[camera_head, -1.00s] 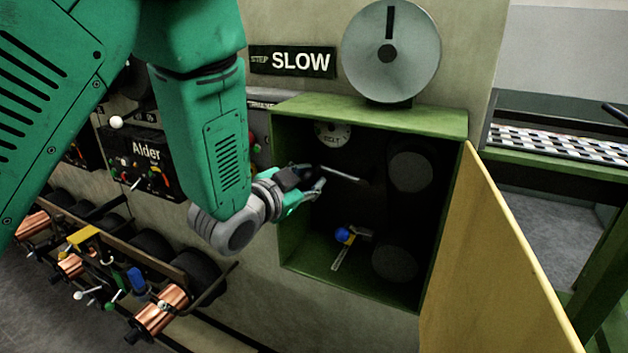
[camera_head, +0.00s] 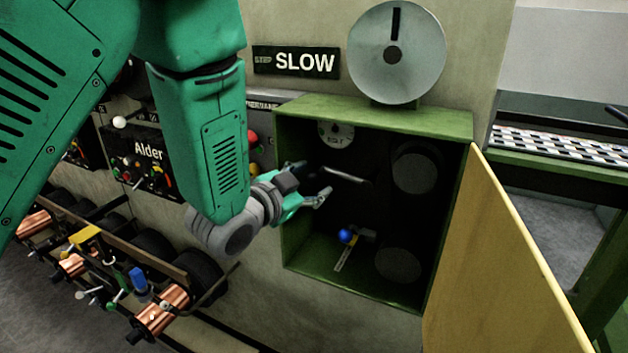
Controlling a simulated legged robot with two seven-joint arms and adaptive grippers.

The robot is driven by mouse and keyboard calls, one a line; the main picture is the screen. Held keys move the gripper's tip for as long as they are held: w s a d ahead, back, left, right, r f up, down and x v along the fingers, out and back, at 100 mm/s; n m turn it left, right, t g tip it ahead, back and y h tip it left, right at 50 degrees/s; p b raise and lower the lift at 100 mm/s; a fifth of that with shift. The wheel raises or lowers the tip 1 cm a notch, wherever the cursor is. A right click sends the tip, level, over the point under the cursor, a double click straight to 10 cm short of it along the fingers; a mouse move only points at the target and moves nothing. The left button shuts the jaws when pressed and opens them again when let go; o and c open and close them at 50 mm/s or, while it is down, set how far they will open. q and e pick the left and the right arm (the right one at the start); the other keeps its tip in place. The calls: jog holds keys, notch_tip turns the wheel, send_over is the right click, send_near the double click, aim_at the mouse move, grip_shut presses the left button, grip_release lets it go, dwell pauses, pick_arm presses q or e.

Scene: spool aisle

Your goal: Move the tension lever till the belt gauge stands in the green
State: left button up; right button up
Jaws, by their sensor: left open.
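The green-framed cabinet (camera_head: 400,111) stands open, its inside dark. The round belt gauge (camera_head: 337,133) sits at its upper left, with its top edge cut off by the cabinet; its needle is too small to read. A lever with a blue ball knob (camera_head: 346,236) is low inside, beside a pale marked strip (camera_head: 344,256). A thin metal rod (camera_head: 346,175) lies higher up. My left gripper (camera_head: 315,181) is open and empty at the cabinet's left opening, fingers pointing in, above and left of the blue knob and apart from it. My right gripper is out of view.
The yellow door (camera_head: 500,260) swings out at the right. Two round pulleys (camera_head: 415,173) are inside the cabinet. A grey disc (camera_head: 420,55) stands on top, next to a SLOW sign (camera_head: 296,62). Copper spools (camera_head: 160,310) line the lower left.

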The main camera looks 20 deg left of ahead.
pick_arm(q)
jog(key=v, duration=0.6)
jog(key=shift+s+d, duration=0.1)
jog(key=shift+s, duration=0.3)
jog(key=s+a+f+n+g+y, duration=0.1)
jog(key=s+f+n+g, duration=0.2)
jog(key=f, duration=0.7)
jog(key=s+a+f+n+g+y, duration=0.1)
jog(key=s+f+g, duration=0.35)
jog(key=f, duration=0.55)
jog(key=s+f+n+g, duration=0.2)
jog(key=s+f+g, duration=0.2)
jog(key=s+f, duration=0.4)
jog(key=s+f+n+g+y, duration=0.1)
jog(key=s+f+g, duration=0.3)
jog(key=s+f, duration=0.4)
jog(key=s, duration=0.5)
jog(key=shift+s+a+f+n, duration=0.25)
jog(key=shift+s+a+n, duration=0.05)
jog(key=shift+a+n, duration=0.1)
